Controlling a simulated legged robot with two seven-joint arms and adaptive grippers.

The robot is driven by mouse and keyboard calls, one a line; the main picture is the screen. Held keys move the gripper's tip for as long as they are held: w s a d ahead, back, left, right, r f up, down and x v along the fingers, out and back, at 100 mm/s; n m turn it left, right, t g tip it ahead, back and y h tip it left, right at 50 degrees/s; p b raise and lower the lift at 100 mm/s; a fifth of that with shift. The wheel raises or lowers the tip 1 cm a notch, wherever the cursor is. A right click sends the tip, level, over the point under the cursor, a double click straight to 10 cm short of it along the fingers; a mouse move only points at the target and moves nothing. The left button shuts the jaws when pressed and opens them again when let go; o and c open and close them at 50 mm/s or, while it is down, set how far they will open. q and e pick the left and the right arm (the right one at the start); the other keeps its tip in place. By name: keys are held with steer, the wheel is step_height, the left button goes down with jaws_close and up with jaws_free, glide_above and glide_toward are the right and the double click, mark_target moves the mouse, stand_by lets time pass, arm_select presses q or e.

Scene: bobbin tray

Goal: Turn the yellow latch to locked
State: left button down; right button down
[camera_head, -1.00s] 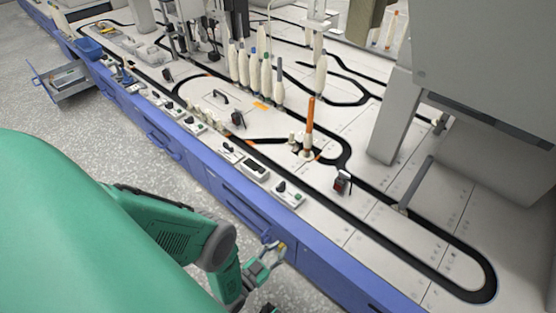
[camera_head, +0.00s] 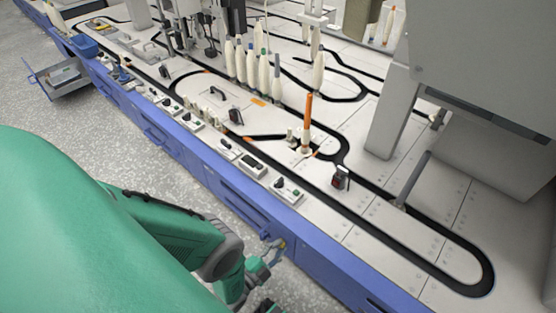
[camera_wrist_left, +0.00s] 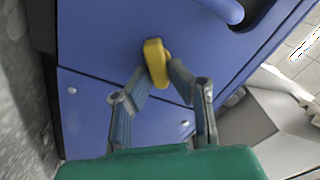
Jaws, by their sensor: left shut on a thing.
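The yellow latch (camera_wrist_left: 155,62) is on the blue front panel (camera_wrist_left: 105,45) of the bench. In the left wrist view it stands nearly upright, leaning slightly. My left gripper (camera_wrist_left: 160,70) is shut on the latch, with one finger on each side of its lower part. In the head view, my left gripper (camera_head: 276,247) is at the bench's blue front, low and near the picture's centre. The latch is small there and mostly hidden by the fingers. My right gripper is not in view.
Blue drawer handles (camera_head: 248,215) stick out of the bench front, and one handle (camera_wrist_left: 225,8) is close above the latch. The benchtop (camera_head: 400,235) carries a black track, white bobbins (camera_head: 253,68) and switch boxes (camera_head: 287,188). An open drawer (camera_head: 62,75) stands far left.

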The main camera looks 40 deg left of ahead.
arm_select(q)
steer(key=shift+s+d+f+m, duration=0.1)
steer(key=shift+f+m, duration=0.05)
steer(key=shift+m, duration=1.05)
steer(key=shift+s+d+f+m, duration=0.1)
steer(key=shift+f+m, duration=0.1)
steer(key=shift+m, duration=1)
steer(key=shift+s+d+f+m, duration=0.1)
steer(key=shift+f+m, duration=0.05)
steer(key=shift+m, duration=1.05)
steer(key=c, duration=1.5)
jaws_free()
steer(key=shift+c, duration=0.2)
steer(key=shift+w+a, duration=0.1)
steer(key=shift+w, duration=0.05)
steer(key=s, duration=1.2)
steer(key=shift+a, duration=0.45)
